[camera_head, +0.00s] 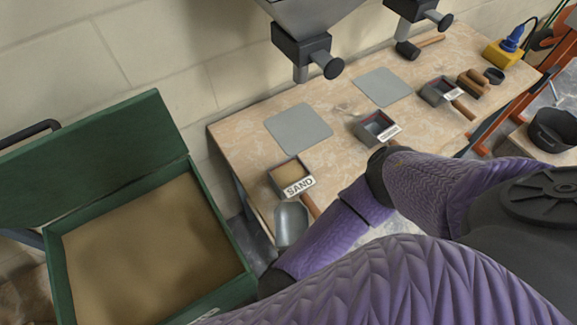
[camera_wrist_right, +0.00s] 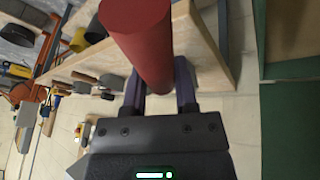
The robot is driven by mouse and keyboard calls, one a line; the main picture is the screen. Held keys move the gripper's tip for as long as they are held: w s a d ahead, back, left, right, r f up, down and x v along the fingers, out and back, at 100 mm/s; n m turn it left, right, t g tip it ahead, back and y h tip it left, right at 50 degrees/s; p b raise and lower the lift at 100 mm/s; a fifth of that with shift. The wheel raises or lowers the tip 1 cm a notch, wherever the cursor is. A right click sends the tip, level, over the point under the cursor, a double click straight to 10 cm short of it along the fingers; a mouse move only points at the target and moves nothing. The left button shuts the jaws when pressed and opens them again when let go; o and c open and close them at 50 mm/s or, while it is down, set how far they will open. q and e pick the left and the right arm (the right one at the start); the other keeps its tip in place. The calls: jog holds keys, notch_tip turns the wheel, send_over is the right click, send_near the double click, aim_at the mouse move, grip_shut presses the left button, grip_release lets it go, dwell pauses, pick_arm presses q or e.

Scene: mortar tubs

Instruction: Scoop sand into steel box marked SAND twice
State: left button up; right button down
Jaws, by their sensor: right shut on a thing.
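The steel box marked SAND (camera_head: 293,189) stands at the near left of the bench with tan sand inside, a wooden handle at its side. The green bin (camera_head: 215,235), lid raised, holds a broad bed of sand (camera_head: 145,255) at the left. A grey metal scoop (camera_head: 290,222) is just in front of the SAND box; no sand shows in it. In the right wrist view my right gripper (camera_wrist_right: 160,82) is shut around a red cylindrical handle (camera_wrist_right: 140,40), which appears to be the scoop's. The fingers are hidden in the head view. My left gripper is not in view.
Two more small handled boxes (camera_head: 378,128) stand farther right on the bench (camera_head: 345,95). Grey plates (camera_head: 298,129) lie behind, below black-bodied dispensers (camera_head: 305,48). A mallet (camera_head: 410,48) and a yellow block with a blue plug (camera_head: 503,53) are at the far end.

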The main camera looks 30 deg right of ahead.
aim_at(293, 240)
jog(key=shift+r, duration=0.1)
jog(key=shift+w+d+r+g+p, duration=0.2)
jog(key=shift+w+r+g+p, duration=0.3)
jog(key=shift+p, duration=0.55)
jog(key=shift+d+r+p, duration=0.1)
jog(key=shift+r+p, duration=0.15)
jog(key=shift+p, duration=0.1)
jog(key=shift+w+r+y+p, duration=0.3)
jog(key=shift+w+p, duration=0.05)
jog(key=shift+p, duration=0.2)
jog(key=shift+w+d+r+g+p, duration=0.3)
jog(key=shift+r+g+p, duration=0.1)
jog(key=shift+p, duration=0.25)
jog(key=shift+w+d+r+g+y+p, duration=0.35)
jog(key=shift+w+r+g+p, duration=0.2)
jog(key=shift+w+p, duration=0.35)
jog(key=shift+w+d+r+g+y, duration=0.25)
jog(key=shift+w+d+r+g, duration=0.2)
jog(key=shift+w, duration=0.2)
jog(key=w+d+r+g+y+b, duration=0.2)
jog(key=w+d+r+g+b, duration=0.1)
jog(key=w+r+g+b, duration=0.2)
jog(key=shift+w+d+r+n+b, duration=0.15)
jog(key=shift+w+d+n+b, duration=0.2)
jog(key=shift+w+b, duration=1.1)
